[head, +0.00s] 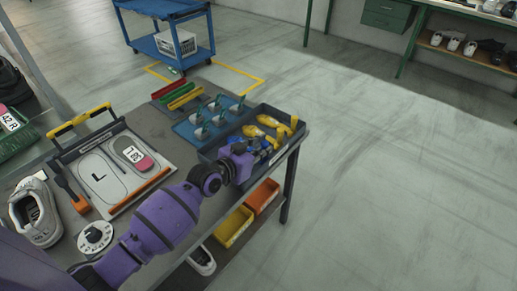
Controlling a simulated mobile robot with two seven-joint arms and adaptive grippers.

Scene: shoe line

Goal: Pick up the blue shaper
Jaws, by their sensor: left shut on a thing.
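A dark tray (284,151) at the table's right end holds yellow shapers (252,130) at its back and blue shapers (237,141) nearer to me. My left gripper (262,157) reaches into the front part of this tray. It is shut on a blue shaper (267,143), which is partly hidden by the gripper and wrist. I cannot tell whether the shaper still touches the tray floor. My right gripper is not in view.
A blue mat (183,129) with several upright tools lies behind the tray. Red, yellow and green bars (184,97) lie farther back. A sizing board (88,153), a white shoe (34,212) and a round dial (95,236) are at left. Open floor lies right.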

